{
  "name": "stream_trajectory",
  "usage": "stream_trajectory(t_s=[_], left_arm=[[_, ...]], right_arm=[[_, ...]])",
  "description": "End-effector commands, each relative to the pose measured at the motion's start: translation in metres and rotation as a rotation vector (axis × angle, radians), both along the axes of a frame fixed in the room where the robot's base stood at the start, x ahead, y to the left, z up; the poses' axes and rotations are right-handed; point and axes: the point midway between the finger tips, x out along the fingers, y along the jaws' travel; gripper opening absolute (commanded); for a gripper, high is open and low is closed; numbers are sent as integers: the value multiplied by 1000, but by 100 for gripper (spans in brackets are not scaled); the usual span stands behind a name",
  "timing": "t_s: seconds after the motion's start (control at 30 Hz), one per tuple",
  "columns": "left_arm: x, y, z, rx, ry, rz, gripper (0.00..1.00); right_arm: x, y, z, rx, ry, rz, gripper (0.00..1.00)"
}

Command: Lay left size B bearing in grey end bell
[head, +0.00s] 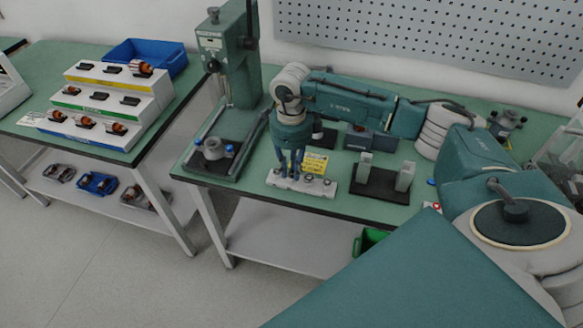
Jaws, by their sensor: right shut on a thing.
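My right gripper (289,172) points straight down over the left part of a white bearing holder (329,191). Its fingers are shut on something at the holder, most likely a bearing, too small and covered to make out. Other small round bearings (307,178) sit in the holder to the right of the fingers. A grey round part (212,150), which looks like the grey end bell, sits on the black base of the green press, with blue pieces beside it. My left gripper is not in view.
The green press (229,60) stands left of my right gripper. A yellow label (315,162) stands behind the holder. A black stand with two light blocks (381,184) is to the right. A stepped white rack (110,100) and blue bin (146,55) occupy the left table.

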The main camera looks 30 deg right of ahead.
Motion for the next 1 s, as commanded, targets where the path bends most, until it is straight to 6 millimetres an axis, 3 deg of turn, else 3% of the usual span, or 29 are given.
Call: stream_trajectory(t_s=[0.37, 0.8, 1.0], left_arm=[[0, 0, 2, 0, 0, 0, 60], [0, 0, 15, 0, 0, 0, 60], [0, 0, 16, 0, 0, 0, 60]], right_arm=[[0, 0, 2, 0, 0, 0, 11], [0, 0, 28, 0, -1, 0, 11], [0, 0, 30, 0, 0, 0, 11]])
